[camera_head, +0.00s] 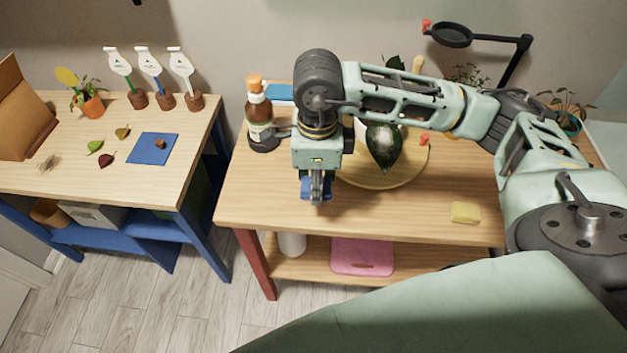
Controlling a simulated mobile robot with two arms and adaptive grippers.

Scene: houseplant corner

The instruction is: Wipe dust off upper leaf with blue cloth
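My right arm reaches in from the right, over the front table. Its gripper (318,190) points down near the table's front edge. It appears shut on a small piece of blue cloth (307,188), which shows on both sides of the fingers. A large dark green leaf (384,145) with a pale greyish patch hangs over the round wooden board, right of the gripper and apart from it. Another dark leaf (394,63) shows higher up, behind my arm. My arm hides much of the plant. My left gripper is out of view.
A brown bottle with an orange cap (259,118) stands left of my gripper. A yellow sponge (465,212) lies at the front right. A round wooden board (375,180) is under the plant. A black lamp (453,35) stands behind. The left table (60,180) holds labelled stakes and loose leaves.

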